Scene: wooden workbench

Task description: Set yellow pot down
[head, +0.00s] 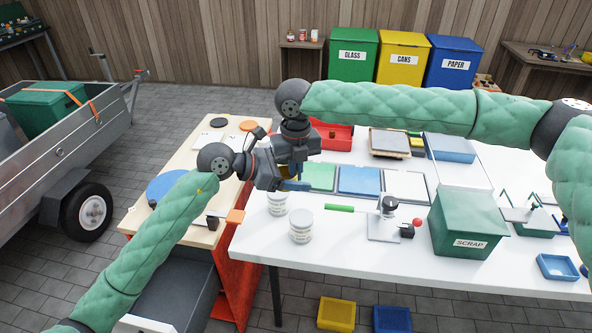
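A small patch of yellow (286,172) shows between my two grippers, over the left part of the white table. Most of it is hidden, so I cannot tell if it is the yellow pot or whether it is held. My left gripper (284,183) points right, close to it, above two pale lidded jars. My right gripper (298,168) reaches down from above at the same spot. The two grippers overlap in the view, and their fingertips are too small and covered to read. A small blue piece (297,185) shows at their tips.
Two pale jars (301,226) stand at the white table's (340,262) left front. A green-handled tool (339,208), a device with a red knob (388,220) and a green SCRAP bin (466,224) are to the right. Green (319,177) and blue (359,181) panels lie behind.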

